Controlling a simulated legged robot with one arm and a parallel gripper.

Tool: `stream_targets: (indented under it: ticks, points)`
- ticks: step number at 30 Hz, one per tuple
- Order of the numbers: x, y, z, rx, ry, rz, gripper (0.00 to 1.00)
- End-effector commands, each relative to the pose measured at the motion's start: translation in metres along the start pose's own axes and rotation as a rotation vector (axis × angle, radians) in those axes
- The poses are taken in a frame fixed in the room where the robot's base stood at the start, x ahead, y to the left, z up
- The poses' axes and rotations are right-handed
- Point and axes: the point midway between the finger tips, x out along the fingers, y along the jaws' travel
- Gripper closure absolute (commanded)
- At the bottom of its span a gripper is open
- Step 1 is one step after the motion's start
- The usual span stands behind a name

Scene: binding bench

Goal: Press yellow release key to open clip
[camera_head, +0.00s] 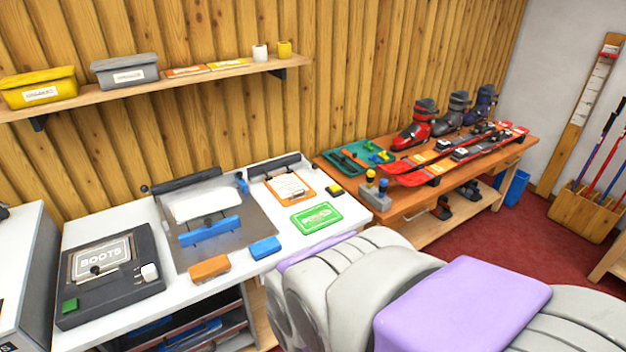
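A small yellow and black block (333,189) lies at the right end of the white bench, beside an orange clipboard (291,187). I cannot tell for sure whether it is the yellow release key. The clipboard carries a white sheet, with a dark bar (275,166) behind it. A grey plate (254,229) holds white paper (208,202) and a blue bar (210,230), with another dark bar at its back edge. I cannot tell which part is the clip or whether it is open. My grey and lavender arm fills the lower right; my gripper is not visible.
A dark BOOTS box (115,283) stands at left. An orange block (209,268), a blue block (265,248) and a green card (316,218) lie near the front. The wooden bench (409,207) at right bears skis (450,155) and boots. A shelf runs above.

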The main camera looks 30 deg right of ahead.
Motion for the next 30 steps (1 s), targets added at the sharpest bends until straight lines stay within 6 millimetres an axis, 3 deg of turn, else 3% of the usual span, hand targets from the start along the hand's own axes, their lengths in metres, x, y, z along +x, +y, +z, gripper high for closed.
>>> stream_targets:
  ticks: [5,18,30]
  points:
    - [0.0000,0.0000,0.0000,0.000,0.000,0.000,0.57]
    - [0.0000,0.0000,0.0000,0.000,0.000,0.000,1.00]
    - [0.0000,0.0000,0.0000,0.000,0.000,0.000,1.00]
